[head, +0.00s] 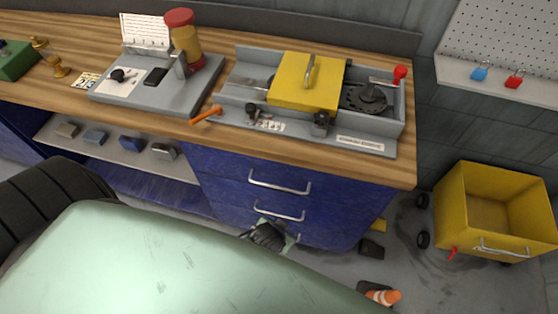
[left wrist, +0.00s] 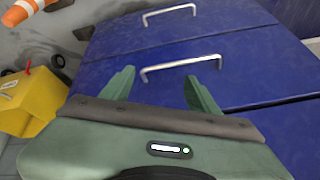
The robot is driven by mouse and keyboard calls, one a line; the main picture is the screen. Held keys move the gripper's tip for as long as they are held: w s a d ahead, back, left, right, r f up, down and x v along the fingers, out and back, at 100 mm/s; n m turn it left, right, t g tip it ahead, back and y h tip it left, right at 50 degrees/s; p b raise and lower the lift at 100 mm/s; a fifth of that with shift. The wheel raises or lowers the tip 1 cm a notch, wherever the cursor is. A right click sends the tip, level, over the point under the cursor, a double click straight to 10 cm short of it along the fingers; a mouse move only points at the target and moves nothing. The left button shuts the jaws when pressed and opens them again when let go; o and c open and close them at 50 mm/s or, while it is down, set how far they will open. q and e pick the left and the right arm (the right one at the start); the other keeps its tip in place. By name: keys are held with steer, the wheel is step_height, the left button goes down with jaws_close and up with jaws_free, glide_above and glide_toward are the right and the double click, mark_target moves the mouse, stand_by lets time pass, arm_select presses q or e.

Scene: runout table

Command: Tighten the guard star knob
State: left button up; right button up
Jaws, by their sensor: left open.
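The yellow guard (head: 300,82) with a metal handle sits over the grey machine bed on the bench. A dark knob (head: 321,122) stands at the guard's front right corner, and another dark knob (head: 252,110) stands further left on the front rail. I cannot tell for certain which is the guard star knob, or how tight either is. My left gripper (head: 268,237) is low in front of the blue drawers, below the bench top and well away from both knobs. In the left wrist view its two green fingers (left wrist: 160,88) are apart and empty, facing a drawer handle (left wrist: 181,66). My right gripper is not seen.
An orange-handled tool (head: 206,114) lies on the bench's front edge. A grey fixture (head: 160,95) with a red-capped jar (head: 184,38) stands left of the machine. A red lever knob (head: 400,72) rises at right. A yellow bin (head: 494,211) and an orange cone (head: 383,295) stand on the floor.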

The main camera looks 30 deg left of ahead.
arm_select(q)
steer(key=shift+s+f, duration=0.35)
steer(key=shift+f, duration=0.4)
